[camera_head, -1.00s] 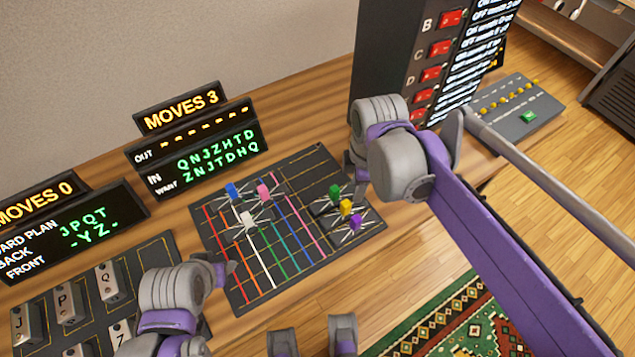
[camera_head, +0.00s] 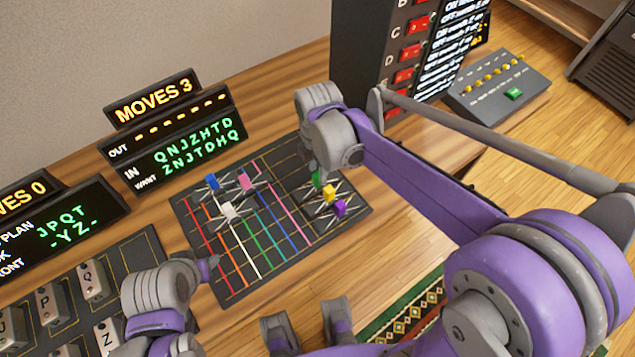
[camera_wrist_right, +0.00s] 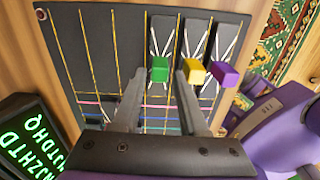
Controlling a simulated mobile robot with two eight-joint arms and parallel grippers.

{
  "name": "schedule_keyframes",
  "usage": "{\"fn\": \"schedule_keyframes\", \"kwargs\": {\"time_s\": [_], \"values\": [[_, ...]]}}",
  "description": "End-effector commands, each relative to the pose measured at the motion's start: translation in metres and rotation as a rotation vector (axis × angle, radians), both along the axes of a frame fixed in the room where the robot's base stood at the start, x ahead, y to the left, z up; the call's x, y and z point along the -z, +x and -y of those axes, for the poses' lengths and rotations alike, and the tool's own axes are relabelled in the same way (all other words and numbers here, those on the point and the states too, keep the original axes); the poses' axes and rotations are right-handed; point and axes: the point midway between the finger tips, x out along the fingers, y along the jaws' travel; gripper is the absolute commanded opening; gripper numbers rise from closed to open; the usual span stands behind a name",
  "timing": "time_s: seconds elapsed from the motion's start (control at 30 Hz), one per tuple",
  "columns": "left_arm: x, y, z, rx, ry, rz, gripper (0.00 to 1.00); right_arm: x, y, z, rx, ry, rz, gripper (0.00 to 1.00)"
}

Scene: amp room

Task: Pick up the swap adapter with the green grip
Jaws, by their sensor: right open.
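The swap adapter with the green grip (camera_head: 329,192) stands on the right part of the dark striped board (camera_head: 292,257), beside adapters with yellow (camera_head: 331,197) and purple (camera_head: 339,207) grips. My right gripper (camera_head: 314,172) is above and just behind the green one in the head view, and hides part of it. In the right wrist view my right gripper (camera_wrist_right: 160,75) is open. The green grip (camera_wrist_right: 159,69) shows between its two fingertips; I cannot tell whether they touch it. The left arm shows at the lower left, with its gripper (camera_head: 207,268) near the board's left edge; its jaws are unclear.
Adapters with blue (camera_head: 213,184), pink (camera_head: 244,181) and white (camera_head: 230,210) grips stand on the board's left part. Display boxes (camera_head: 180,130) stand behind. A black rack with red switches (camera_head: 409,52) and a grey panel (camera_head: 497,90) are to the right.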

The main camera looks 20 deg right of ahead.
Motion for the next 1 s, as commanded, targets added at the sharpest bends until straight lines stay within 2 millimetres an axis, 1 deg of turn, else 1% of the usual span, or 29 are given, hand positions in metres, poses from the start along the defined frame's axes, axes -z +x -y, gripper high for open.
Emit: {"fn": "schedule_keyframes", "kwargs": {"time_s": [0.03,0.1,0.2,0.43,0.57,0.6,0.67,1.0], "values": [[0.002,0.000,0.000,0.000,0.000,0.000,0.50,0.009,0.000,0.000,0.000,0.000,0.000,0.42],[0.003,0.000,0.000,0.000,0.000,-0.001,0.50,0.017,0.000,0.000,0.000,0.000,0.000,0.42],[0.003,0.000,0.000,0.000,0.000,-0.001,0.50,0.024,0.000,0.000,0.000,0.000,0.000,0.42],[0.003,0.000,0.000,0.000,0.000,-0.001,0.50,0.025,0.000,0.000,0.000,0.000,0.000,0.42],[0.003,0.000,0.000,0.000,0.000,-0.001,0.50,0.025,0.000,0.000,0.000,0.000,0.000,0.19],[0.003,0.000,0.000,0.000,0.000,-0.001,0.50,0.025,0.000,0.000,0.000,0.000,0.000,0.12],[0.003,0.000,0.000,0.000,0.000,-0.001,0.50,0.025,0.000,0.000,0.000,0.000,0.000,0.01],[0.003,0.000,0.000,0.000,0.000,-0.001,0.50,0.024,0.000,0.000,0.000,0.000,0.000,0.00]]}}
